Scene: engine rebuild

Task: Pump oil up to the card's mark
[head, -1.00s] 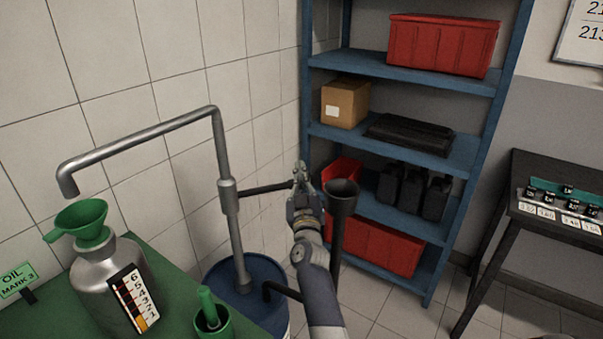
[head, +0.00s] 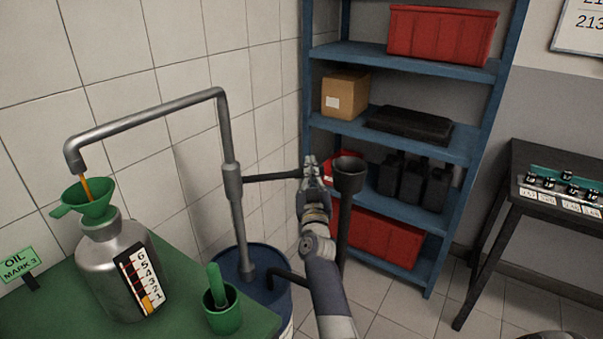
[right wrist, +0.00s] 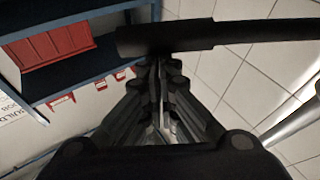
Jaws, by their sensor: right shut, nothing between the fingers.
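A grey pump pipe (head: 229,140) rises from a blue drum (head: 226,272) and bends over to a spout. A thin amber oil stream (head: 85,189) falls from the spout into a green funnel (head: 95,210) in a metal can (head: 105,262). The can's gauge (head: 141,281) is numbered 1 to 6, with orange near the bottom, around 1. A green card (head: 18,264) reads "OIL MARK 3". My right gripper (head: 310,163) is shut and empty at the outer end of the dark pump handle (head: 272,177). The handle (right wrist: 215,37) crosses its fingertips in the wrist view; contact is unclear.
A green cup (head: 222,315) with a green handle stands on the green bench (head: 190,312). A dark funnel-topped post (head: 348,180) stands close right of my right gripper. Behind is a blue shelf unit (head: 462,150) with red bins. A dark table (head: 510,225) is at right.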

